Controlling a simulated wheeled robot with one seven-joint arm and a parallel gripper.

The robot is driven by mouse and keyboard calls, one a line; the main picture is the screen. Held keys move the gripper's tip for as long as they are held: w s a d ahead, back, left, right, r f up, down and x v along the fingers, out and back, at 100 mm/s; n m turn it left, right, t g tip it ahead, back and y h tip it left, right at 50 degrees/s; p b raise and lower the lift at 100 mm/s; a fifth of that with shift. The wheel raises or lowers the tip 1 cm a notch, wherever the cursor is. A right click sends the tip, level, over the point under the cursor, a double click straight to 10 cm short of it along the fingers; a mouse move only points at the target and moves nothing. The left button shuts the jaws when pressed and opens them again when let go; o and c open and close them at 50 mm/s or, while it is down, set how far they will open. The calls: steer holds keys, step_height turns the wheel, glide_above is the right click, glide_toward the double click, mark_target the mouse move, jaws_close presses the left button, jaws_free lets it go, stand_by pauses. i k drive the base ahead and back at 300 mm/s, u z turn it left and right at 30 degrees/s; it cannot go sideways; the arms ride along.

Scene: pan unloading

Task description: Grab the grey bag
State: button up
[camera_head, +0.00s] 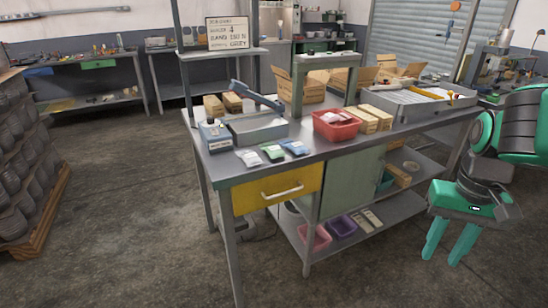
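The grey bag (249,158) is a small pale packet lying flat near the front left of the grey workbench (250,178). A green bag (272,152) and a blue bag (295,147) lie in a row to its right. My gripper (442,259) hangs at the right of the picture, beyond the bench's front edge and well away from the bags. Its two green fingers point down, spread apart, with nothing between them.
A blue-grey device with a raised arm (255,125) stands behind the bags. A red bin (336,124) and cardboard boxes stand to their right. The yellow drawer (278,190) is below. Floor in front is clear.

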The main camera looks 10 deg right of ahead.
mark_target(250, 159)
steer(key=z, duration=0.1)
steer(key=i, duration=1)
steer(key=u, duration=0.05)
